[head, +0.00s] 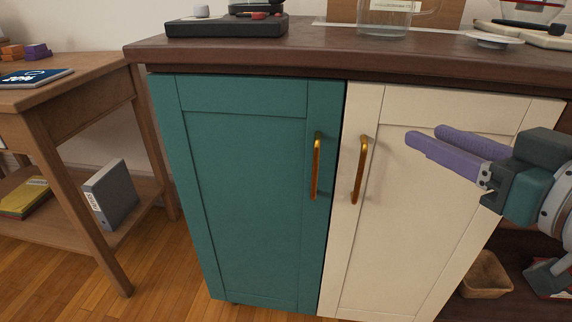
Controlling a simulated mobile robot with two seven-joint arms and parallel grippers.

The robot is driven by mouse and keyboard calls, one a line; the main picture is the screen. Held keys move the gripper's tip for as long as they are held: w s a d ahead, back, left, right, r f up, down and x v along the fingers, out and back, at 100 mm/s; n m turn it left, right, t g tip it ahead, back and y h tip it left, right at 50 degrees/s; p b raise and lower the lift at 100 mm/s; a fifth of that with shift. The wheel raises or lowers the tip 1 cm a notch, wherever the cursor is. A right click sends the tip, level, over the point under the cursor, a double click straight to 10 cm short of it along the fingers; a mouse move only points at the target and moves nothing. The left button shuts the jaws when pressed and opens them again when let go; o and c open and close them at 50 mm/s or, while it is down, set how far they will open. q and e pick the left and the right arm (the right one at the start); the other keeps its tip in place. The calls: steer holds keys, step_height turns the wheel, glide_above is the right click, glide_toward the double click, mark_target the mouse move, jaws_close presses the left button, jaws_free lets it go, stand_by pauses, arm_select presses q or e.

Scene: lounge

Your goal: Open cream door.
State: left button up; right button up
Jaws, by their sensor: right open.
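The cream door (405,215) is the right-hand door of the cabinet and looks shut. Its gold bar handle (360,170) stands upright near the door's left edge. My right gripper (425,140) comes in from the right with its purple fingers pointing left, in front of the upper part of the cream door. It is open and empty, to the right of the handle and apart from it. My left gripper is out of view.
A teal door (245,200) with its own gold handle (316,167) is beside the cream door, also shut. The dark worktop (330,50) above carries a black tray (225,27) and a glass jug (385,18). A wooden side table (85,90) stands at left. A basket (487,277) sits on the low shelf at right.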

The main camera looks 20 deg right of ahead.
steer(key=t+y+b, duration=0.1)
steer(key=t+b, duration=0.1)
steer(key=b, duration=0.8)
glide_toward(364, 165)
arm_select(q)
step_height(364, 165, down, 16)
steer(key=b, duration=0.3)
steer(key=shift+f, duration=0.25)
arm_select(e)
steer(key=shift+n, duration=0.4)
steer(key=w, duration=0.9)
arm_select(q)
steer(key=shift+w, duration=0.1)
arm_select(e)
steer(key=shift+c, duration=0.3)
jaws_close()
